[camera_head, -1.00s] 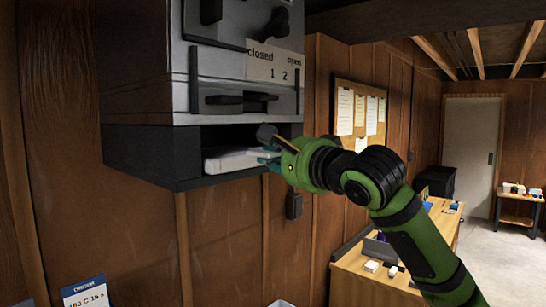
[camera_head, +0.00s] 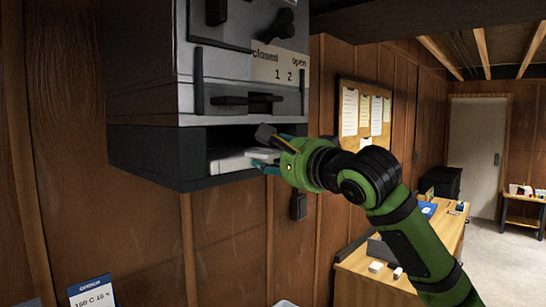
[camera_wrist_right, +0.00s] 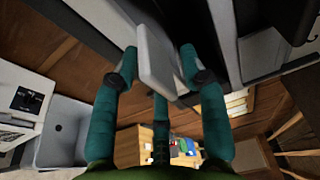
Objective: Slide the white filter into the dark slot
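The white filter (camera_head: 232,160) is a flat light block lying partly inside the dark slot (camera_head: 192,150) at the bottom of the grey wall unit. My right gripper (camera_head: 268,160) is at its right end, by the slot's open side. In the right wrist view, the filter (camera_wrist_right: 158,62) stands between the teal fingers of my right gripper (camera_wrist_right: 160,70), which appear to press on its two sides. The filter's inner end and the back of the slot are hidden. My left gripper is not in view.
Above the slot are a black handle (camera_head: 243,102) and a plate (camera_head: 280,68) marked closed and open. A small sign (camera_head: 92,292) is at the lower left. A wooden desk (camera_head: 350,285) with small items stands behind my right arm. A pinboard (camera_head: 365,113) hangs on the wall.

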